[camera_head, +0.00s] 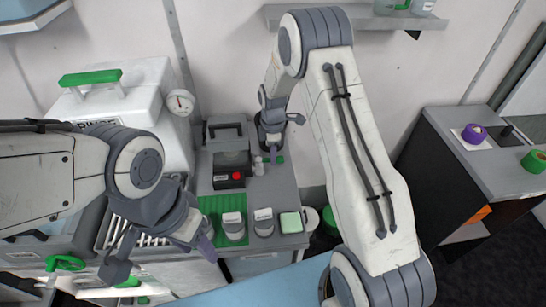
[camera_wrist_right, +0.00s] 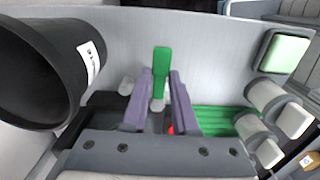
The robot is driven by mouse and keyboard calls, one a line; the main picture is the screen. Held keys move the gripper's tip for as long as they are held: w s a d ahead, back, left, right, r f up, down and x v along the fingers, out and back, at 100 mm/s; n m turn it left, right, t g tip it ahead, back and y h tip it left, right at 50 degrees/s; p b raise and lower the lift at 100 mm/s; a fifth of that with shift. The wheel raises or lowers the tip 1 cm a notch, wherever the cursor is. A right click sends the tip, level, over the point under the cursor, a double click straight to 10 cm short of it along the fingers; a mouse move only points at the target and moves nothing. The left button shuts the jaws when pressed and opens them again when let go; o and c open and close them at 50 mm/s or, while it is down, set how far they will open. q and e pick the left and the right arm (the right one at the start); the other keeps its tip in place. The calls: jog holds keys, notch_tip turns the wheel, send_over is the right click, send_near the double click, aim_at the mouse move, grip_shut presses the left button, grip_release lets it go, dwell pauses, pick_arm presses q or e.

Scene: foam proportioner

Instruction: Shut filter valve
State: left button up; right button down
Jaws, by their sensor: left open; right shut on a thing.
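The filter valve has a green handle (camera_wrist_right: 162,62) and a pale body. In the right wrist view the handle stands between the two purple fingers of my right gripper (camera_wrist_right: 161,76), which is shut on it. In the head view my right gripper (camera_head: 276,155) is at the back of the grey bench, and a bit of the green handle (camera_head: 280,160) shows beside its fingers. My left gripper (camera_head: 160,252) is open and empty, in front of the bench at the lower left, away from the valve.
A black device with a red button (camera_head: 237,176) stands left of the valve. Several white-capped containers and a green mat (camera_head: 212,206) lie on the bench front. A large black cylinder (camera_wrist_right: 45,70) is close in the wrist view. A white tank (camera_head: 120,105) stands left.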

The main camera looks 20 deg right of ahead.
jog(key=shift+w+n, duration=0.15)
jog(key=shift+n, duration=0.15)
jog(key=c, duration=0.7)
grip_release()
jog(key=shift+r+b, duration=1.15)
jog(key=shift+r, duration=4.15)
